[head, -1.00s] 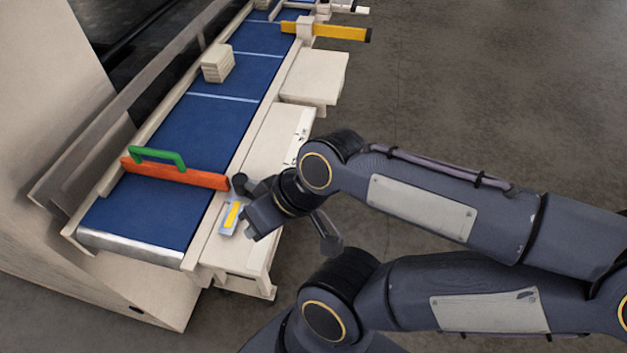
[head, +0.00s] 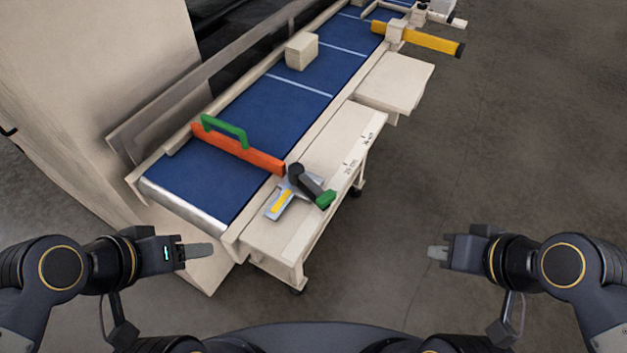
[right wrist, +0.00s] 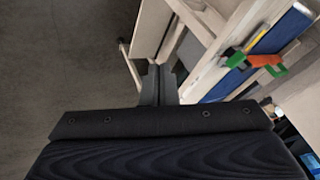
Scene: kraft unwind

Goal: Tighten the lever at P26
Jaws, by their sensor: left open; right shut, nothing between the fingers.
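A dark clamp lever with a green tip (head: 314,188) sits on the pale side rail at the right end of an orange bar (head: 262,160). Its arm points down and right, away from the belt. A grey plate with a yellow strip (head: 281,203) lies beside its base. My left gripper (head: 207,251) is open, seen edge-on, in front of the conveyor's near end. My right gripper (head: 434,252) is shut and empty over the floor, well right of the lever. Its closed fingers show in the right wrist view (right wrist: 159,75).
The orange bar with a green handle (head: 225,127) spans the blue belt (head: 255,113). A pale block stack (head: 302,51) stands farther up the belt. A yellow bar (head: 430,41) juts out over the floor at the back. The floor right of the conveyor is clear.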

